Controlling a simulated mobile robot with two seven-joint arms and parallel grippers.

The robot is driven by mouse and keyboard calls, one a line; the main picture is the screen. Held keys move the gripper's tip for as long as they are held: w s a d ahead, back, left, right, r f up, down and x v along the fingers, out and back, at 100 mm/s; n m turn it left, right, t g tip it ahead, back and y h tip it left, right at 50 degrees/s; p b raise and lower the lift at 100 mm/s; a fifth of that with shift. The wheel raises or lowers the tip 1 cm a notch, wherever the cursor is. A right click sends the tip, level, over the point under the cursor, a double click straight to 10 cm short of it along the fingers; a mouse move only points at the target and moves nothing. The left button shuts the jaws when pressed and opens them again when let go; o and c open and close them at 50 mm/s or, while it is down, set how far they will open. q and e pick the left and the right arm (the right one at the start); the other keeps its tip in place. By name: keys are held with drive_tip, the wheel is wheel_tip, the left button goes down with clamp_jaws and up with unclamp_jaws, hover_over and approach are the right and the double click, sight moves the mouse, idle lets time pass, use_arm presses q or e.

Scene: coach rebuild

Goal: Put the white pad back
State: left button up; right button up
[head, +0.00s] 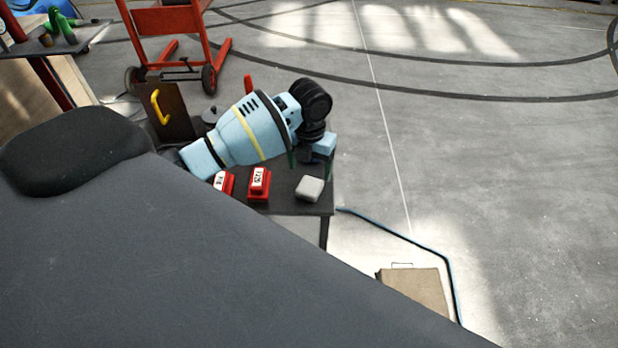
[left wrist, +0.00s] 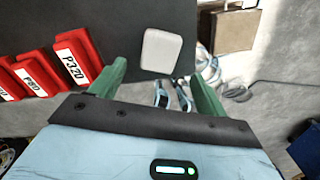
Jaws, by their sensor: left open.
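The white pad (head: 309,188) is a small rounded block on the dark tabletop (head: 290,205), near its right end. In the left wrist view the pad (left wrist: 161,50) lies just beyond the fingertips, in line with the gap between them. My left gripper (head: 311,166) is open and empty, with green fingers; the left wrist view shows both fingers apart (left wrist: 158,74). In the head view the gripper is over the tabletop, just behind the pad, and my arm hides part of the table. My right gripper is in neither view.
Red blocks with white labels (head: 259,184) stand left of the pad; one reads P320 (left wrist: 75,60). A yellow handle (head: 159,106) is behind them. A red trolley (head: 175,38) stands at the back. A cardboard-coloured box (head: 417,289) and blue hose (head: 400,236) lie right of the table.

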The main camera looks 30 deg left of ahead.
sight(310, 185)
use_arm(q)
wheel_tip(310, 185, up, 5)
drive_tip(key=s+d+f+n+t+h, duration=0.2)
drive_tip(key=s+d+f+n+t, duration=0.15)
drive_tip(key=d+f+n, duration=0.3)
drive_tip(key=s+d+f+n+t+h, duration=0.2)
drive_tip(key=s+d+f+n, duration=0.2)
drive_tip(key=d+f+n, duration=0.25)
drive_tip(key=s+a+f+n+t, duration=0.1)
drive_tip(key=s+f+n, duration=0.2)
drive_tip(key=s+n, duration=0.3)
drive_tip(key=s+a+f+n+t+y, duration=0.1)
drive_tip(key=s+f+n, duration=0.2)
drive_tip(key=s+n, duration=0.3)
drive_tip(key=s+a+f+n+t+y, duration=0.1)
drive_tip(key=s+a+f+n+t, duration=0.1)
drive_tip(key=s+n, duration=0.5)
drive_tip(key=shift+s+f, duration=0.5)
drive_tip(key=shift+f, duration=0.35)
drive_tip(key=shift+c, duration=0.4)
